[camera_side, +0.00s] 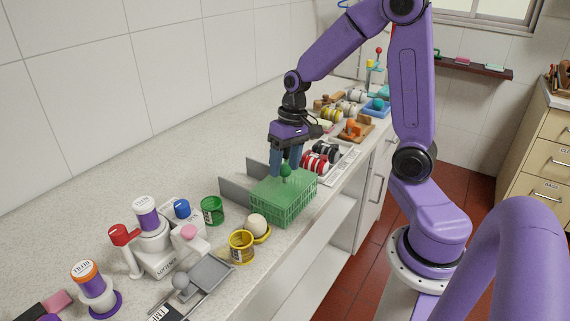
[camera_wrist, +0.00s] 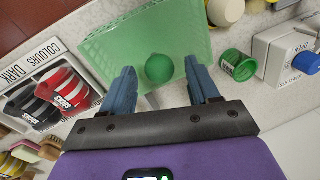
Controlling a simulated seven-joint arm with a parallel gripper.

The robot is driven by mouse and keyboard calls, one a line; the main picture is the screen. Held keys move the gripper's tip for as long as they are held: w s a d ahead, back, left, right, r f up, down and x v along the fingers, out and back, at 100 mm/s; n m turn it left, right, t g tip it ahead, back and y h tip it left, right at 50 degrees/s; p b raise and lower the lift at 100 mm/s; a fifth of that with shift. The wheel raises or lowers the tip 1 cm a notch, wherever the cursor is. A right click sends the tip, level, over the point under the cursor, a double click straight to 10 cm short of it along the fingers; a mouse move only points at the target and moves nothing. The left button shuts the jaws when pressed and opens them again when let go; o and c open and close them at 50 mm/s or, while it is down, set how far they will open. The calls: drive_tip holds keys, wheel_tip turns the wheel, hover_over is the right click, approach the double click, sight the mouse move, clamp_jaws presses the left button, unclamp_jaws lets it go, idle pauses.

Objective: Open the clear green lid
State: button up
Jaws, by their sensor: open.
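The clear green lid (camera_side: 284,182) lies on top of a green slotted basket (camera_side: 283,208) on the counter. A round green knob (camera_side: 285,170) stands up from the lid. My gripper (camera_side: 286,174) points down over the lid, with its blue fingers on either side of the knob. In the wrist view the lid (camera_wrist: 125,45) fills the upper middle, and the knob (camera_wrist: 159,68) shows between the two open fingers of my gripper (camera_wrist: 163,74). A gap shows between the knob and each finger. The basket's inside is mostly hidden by the lid.
A grey upright panel (camera_side: 235,195) stands left of the basket. A green tin (camera_side: 212,210), a yellow tin (camera_side: 241,246) and a round cream ball (camera_side: 257,225) are near it. A white tray (camera_side: 345,158) with red and black rolls lies behind.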

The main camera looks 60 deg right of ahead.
drive_tip(key=shift+f, duration=0.3)
clamp_jaws()
drive_tip(key=w, duration=1.1)
unclamp_jaws()
drive_tip(key=shift+r, duration=0.1)
